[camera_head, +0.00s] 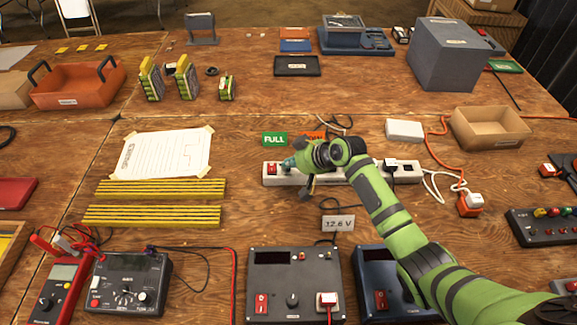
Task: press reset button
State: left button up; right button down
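A white power strip (340,179) lies across the middle of the table, with a red switch (271,169) at its left end. No label that reads reset is legible, so I cannot tell for certain which control is the reset button. My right gripper (288,164) is over the left part of the strip, its tip pointing left, just right of the red switch. From this angle I cannot tell whether it touches the strip or whether its fingers are open. My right gripper and forearm hide part of the strip. My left gripper is not in view.
Dark charger boxes (292,270) with red switches stand at the front. A red multimeter (62,288) and a dark meter (128,284) are front left. Yellow strips (160,190) lie left of the strip. An orange cable, white adapter and cardboard tray (490,128) are right.

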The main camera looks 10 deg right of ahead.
aim_at(291, 171)
jog(key=shift+r, duration=0.4)
notch_tip(291, 171, up, 5)
jog(key=p, duration=0.5)
dwell(0.8)
